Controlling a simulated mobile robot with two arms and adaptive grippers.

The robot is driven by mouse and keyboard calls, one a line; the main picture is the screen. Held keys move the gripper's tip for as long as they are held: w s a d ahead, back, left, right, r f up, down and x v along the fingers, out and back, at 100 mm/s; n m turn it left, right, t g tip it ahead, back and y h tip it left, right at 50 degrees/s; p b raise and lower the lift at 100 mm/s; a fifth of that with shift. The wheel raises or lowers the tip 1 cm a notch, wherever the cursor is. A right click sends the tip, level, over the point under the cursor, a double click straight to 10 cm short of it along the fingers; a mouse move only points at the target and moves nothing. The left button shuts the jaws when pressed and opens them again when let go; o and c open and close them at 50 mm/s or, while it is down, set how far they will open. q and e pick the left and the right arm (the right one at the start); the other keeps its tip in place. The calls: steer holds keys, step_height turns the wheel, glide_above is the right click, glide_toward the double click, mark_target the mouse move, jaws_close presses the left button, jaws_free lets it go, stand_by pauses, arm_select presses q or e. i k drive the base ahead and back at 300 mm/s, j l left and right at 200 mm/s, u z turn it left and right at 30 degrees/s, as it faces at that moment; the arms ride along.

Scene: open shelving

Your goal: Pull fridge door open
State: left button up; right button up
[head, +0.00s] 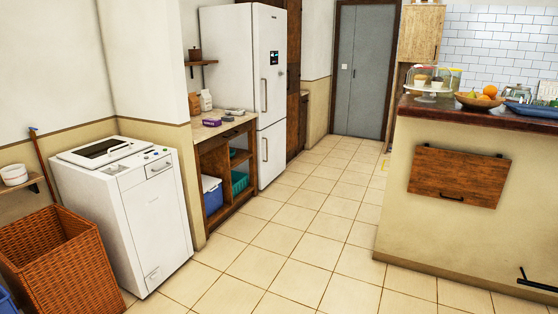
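The white fridge (238,70) stands against the left wall toward the back of the room. Its upper door (270,75) and lower door (271,150) face right, and both look closed. The upper door has a vertical handle (264,95), and the lower door has a shorter handle (265,149). A dark panel sits on the upper door. The fridge is well away from me across the tiled floor. Neither of my grippers shows in the head view.
A white washing machine (155,215), wicker basket (62,265) and open wooden shelving (215,165) line the left side. A counter (440,240) with a fruit bowl (480,101) stands right. The tiled floor (300,235) between is clear. A grey door (361,75) is at the back.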

mark_target(270, 23)
steer(key=i+l, duration=0.1)
steer(key=i, duration=2.5)
steer(key=i+l, duration=0.15)
steer(key=i, duration=1.15)
steer(key=i+l, duration=0.1)
steer(key=i, duration=1.2)
